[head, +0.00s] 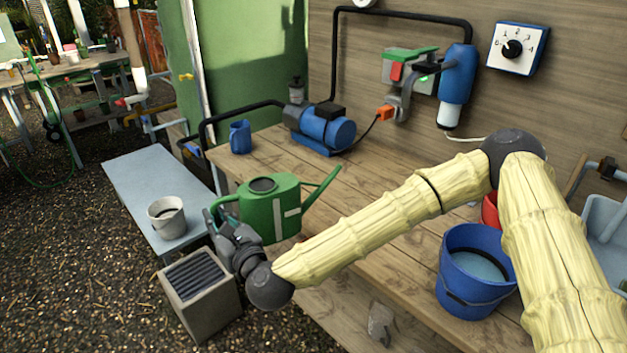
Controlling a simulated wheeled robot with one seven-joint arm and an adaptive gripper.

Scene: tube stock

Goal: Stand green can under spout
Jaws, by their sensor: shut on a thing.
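The green watering can (270,212) is upright at the left front edge of the wooden bench, with its long spout pointing right. I cannot tell whether it touches the bench top. My gripper (222,220) is shut on the can's handle at its left side; the fingers hide part of the handle. A downward pipe with a red-handled tap (138,98) is at the upper left, beyond the grey table. A blue cylinder with a white lower end (447,117) hangs on the wall above the bench. I cannot tell which of these is the spout.
The grey table (150,180) holds a white pot (167,216). A box with a slatted top (198,275) stands on the gravel in front. The wooden bench (370,180) holds a blue mug (240,137), a blue pump (320,128) and a blue bucket (475,300). My arm crosses above it.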

